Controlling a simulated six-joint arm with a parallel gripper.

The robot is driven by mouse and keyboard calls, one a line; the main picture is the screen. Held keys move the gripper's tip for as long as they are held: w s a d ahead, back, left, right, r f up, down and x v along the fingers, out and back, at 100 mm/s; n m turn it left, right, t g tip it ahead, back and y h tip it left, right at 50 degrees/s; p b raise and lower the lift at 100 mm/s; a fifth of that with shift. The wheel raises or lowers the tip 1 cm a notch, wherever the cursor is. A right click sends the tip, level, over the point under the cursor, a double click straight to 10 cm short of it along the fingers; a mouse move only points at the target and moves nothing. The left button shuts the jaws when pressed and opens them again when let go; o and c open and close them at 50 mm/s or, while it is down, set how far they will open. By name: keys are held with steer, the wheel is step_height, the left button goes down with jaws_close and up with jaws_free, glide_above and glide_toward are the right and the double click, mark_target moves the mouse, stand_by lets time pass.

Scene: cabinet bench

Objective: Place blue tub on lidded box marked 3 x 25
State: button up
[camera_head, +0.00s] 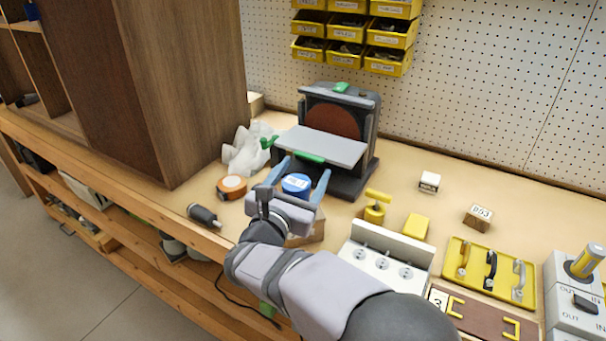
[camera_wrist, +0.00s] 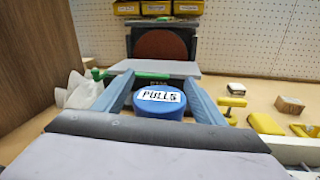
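The blue tub (camera_head: 296,184) has a white label that reads PULLS in the wrist view (camera_wrist: 160,104). It is upright between the two blue fingers of my gripper (camera_head: 301,178). The fingers (camera_wrist: 160,80) stand apart on either side of the tub; I cannot tell whether both touch it. What is under the tub is hidden by my gripper. A brown lid (camera_head: 476,316) with yellow handles is at the lower right of the head view. The label beside it shows a 3, and the rest is hidden by my arm.
A grey sander (camera_head: 340,150) stands behind the tub. An orange tape roll (camera_head: 232,187) and clear plastic wrap (camera_head: 248,150) are on the left. A white panel with knobs (camera_head: 388,258), a yellow stamp (camera_head: 376,208), a yellow block (camera_head: 416,226) and a yellow handle tray (camera_head: 462,250) are on the right.

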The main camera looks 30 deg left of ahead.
mark_target(291, 192)
steer(key=shift+r, duration=0.15)
steer(key=s, duration=0.4)
steer(key=s+d+b, duration=0.1)
steer(key=s, duration=0.3)
steer(key=s+d, duration=0.1)
steer(key=s, duration=0.2)
steer(key=shift+s+b, duration=0.3)
steer(key=shift+s, duration=0.1)
